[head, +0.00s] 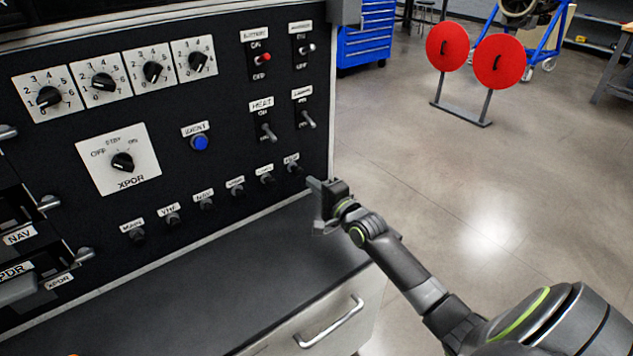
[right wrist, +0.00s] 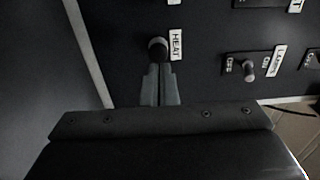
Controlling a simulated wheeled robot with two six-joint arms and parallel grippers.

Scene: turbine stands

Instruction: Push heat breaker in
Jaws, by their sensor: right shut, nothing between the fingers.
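The heat breaker is a small dark round knob (head: 294,168) at the right end of the bottom row on the black panel. In the right wrist view the breaker (right wrist: 157,46) shows beside its white HEAT label (right wrist: 175,45). My right gripper (head: 313,184) is shut and empty, just right of and below the breaker in the head view. In the right wrist view its closed fingertips (right wrist: 159,70) point at the breaker and lie very close to it. I cannot tell whether they touch. My left gripper is not in view.
Several other breakers, such as the one labelled MAIN (head: 137,235), line the same row. Toggle switches (head: 268,132) and a blue button (head: 200,143) sit above. A dark ledge (head: 230,270) runs below the panel.

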